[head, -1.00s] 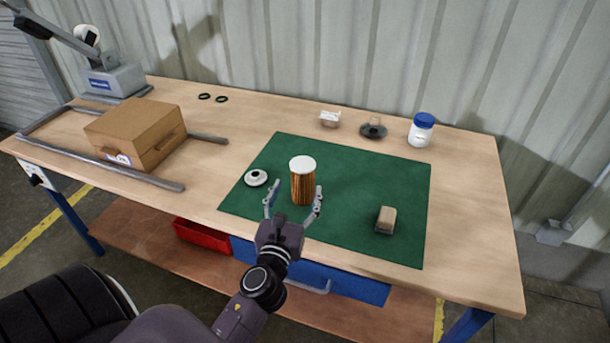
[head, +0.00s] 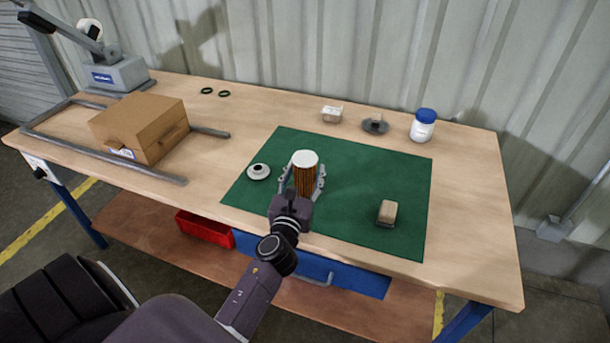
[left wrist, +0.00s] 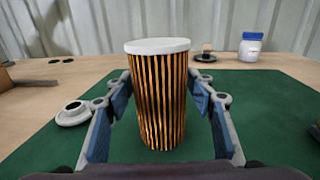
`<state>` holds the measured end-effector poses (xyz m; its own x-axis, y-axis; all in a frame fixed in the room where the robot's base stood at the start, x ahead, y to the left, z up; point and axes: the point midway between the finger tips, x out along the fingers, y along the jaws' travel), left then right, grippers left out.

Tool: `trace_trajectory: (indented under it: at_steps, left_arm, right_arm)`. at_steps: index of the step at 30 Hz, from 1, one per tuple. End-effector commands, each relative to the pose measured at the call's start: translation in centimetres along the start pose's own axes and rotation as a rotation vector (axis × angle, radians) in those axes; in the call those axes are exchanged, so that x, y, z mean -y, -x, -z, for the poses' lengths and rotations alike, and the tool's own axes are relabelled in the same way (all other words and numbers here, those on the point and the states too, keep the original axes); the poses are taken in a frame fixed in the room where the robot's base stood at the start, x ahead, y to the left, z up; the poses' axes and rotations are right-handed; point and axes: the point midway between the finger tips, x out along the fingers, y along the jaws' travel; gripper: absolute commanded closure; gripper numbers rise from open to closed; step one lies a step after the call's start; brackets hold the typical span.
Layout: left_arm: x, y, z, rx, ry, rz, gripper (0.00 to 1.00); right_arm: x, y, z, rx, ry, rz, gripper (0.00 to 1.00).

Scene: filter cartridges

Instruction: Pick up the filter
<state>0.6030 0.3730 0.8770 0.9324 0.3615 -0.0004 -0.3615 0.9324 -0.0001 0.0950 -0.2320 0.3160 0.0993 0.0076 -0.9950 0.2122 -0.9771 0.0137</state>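The filter (head: 305,180) is an upright cylinder with orange and dark pleats and a white top cap. It stands on the green mat (head: 360,165). My left gripper (head: 304,174) is open, with one finger on each side of the filter. In the left wrist view the filter (left wrist: 160,100) stands between the blue pads of the gripper (left wrist: 161,88). The fingertips are close to its sides, and I cannot tell whether they touch. The filter's lower back is hidden. My right gripper is not in view.
A white round cap (head: 258,171) lies left of the filter. A tan block (head: 387,213) is on the mat's right. A cardboard box (head: 140,127) is at left.

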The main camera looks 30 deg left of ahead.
Motion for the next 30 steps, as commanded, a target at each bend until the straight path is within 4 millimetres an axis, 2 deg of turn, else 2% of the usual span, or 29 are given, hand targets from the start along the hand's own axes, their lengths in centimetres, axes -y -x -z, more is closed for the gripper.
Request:
trace_trajectory:
  at_steps: [1, 8, 15, 19, 25, 30]
  left_arm:
    - [0.0, 0.0, 0.0, 0.0, 0.0, 0.0, 0.57]
    - [0.0, 0.0, 0.0, 0.0, 0.0, 0.0, 0.82]
    - [0.0, 0.0, -0.1, 0.001, 0.0, 0.0, 0.83]
    - [-0.1, 0.0, -0.9, 0.003, -0.001, -0.001, 0.83]
    - [0.0, 0.0, -3.7, 0.004, -0.003, 0.002, 0.83]
    - [0.0, 0.0, -8.3, 0.008, -0.005, 0.002, 0.83]
  right_arm:
    - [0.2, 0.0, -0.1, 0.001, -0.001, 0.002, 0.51]
    - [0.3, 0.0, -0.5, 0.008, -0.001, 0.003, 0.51]
    - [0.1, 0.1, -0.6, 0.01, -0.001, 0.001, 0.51]
    - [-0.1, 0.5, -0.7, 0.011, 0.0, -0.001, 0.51]
    - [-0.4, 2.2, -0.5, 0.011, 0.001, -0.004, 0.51]
    - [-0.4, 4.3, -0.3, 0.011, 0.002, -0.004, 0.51]
